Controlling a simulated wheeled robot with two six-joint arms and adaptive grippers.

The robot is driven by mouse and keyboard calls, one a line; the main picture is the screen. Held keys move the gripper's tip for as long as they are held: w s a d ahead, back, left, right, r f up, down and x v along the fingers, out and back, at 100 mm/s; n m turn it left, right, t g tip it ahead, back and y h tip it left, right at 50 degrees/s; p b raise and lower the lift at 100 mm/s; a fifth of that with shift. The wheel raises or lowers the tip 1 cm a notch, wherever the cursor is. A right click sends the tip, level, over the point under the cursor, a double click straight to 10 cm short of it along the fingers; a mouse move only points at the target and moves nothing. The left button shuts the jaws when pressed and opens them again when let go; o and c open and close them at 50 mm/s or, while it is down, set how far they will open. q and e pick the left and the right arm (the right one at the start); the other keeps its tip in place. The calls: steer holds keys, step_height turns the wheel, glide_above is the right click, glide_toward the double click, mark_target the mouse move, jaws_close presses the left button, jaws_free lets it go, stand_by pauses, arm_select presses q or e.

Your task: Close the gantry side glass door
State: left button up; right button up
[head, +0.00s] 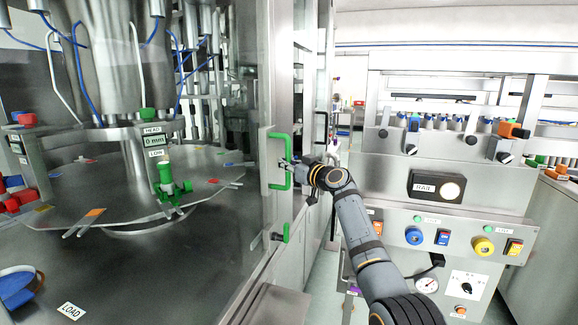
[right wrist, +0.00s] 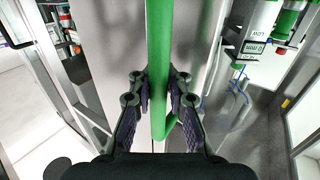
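The gantry side glass door (head: 247,215) stands left of centre in the head view, with a steel edge strip. A green C-shaped handle (head: 287,150) is fixed upright on that strip. My right gripper (head: 290,167) is at the handle. In the right wrist view the green handle bar (right wrist: 160,50) runs between the two fingers (right wrist: 159,88), whose tips lie close against it on both sides, so the gripper looks shut on it. A smaller green knob (head: 284,235) sits lower on the frame. How far the door stands open is hard to tell. My left gripper is not in view.
Behind the glass is a round steel table (head: 110,180) with green and red fittings. To the right stands a steel control cabinet (head: 440,215) with knobs and a gauge, close to my right arm. A narrow strip of floor (head: 327,262) shows between machine and cabinet.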

steer(key=o, duration=0.5)
steer(key=shift+s+a, duration=0.2)
steer(key=shift+a, duration=0.05)
steer(key=shift+c, duration=0.2)
steer(key=shift+d, duration=0.25)
steer(key=v, duration=1.1)
steer(key=shift+s+d, duration=0.25)
